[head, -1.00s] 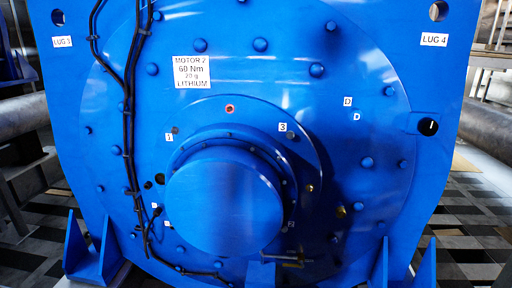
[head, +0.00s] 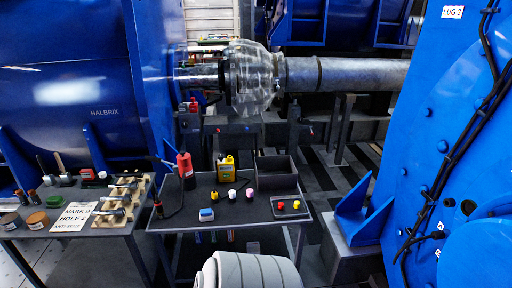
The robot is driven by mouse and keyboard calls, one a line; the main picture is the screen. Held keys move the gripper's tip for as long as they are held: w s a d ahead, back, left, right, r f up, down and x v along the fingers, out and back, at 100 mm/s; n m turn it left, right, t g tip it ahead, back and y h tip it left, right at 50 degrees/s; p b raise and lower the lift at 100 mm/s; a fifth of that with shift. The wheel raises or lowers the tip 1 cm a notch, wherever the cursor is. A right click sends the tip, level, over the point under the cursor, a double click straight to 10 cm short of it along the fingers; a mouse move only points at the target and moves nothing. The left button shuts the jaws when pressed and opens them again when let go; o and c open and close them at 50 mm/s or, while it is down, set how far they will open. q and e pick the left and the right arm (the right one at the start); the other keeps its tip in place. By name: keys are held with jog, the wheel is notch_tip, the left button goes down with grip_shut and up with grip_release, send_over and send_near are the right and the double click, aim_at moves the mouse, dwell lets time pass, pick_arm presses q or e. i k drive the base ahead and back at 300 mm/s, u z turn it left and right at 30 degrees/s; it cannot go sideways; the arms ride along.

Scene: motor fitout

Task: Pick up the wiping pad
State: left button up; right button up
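A small blue and white block (head: 206,214), which looks like the wiping pad, lies near the front left of a dark cart top (head: 240,212). It is small in the picture, so its material is hard to tell. Nothing touches it from above.
Behind the pad stand a red bottle (head: 186,168), a yellow container (head: 226,169) and an open dark bin (head: 276,174). A shallow tray (head: 290,214) sits right. A second table carries a sign (head: 76,217) and bolts. The blue motor (head: 440,130) stands right.

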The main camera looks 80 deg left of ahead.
aim_at(206, 215)
jog(key=u, duration=2.3)
jog(key=i, duration=1)
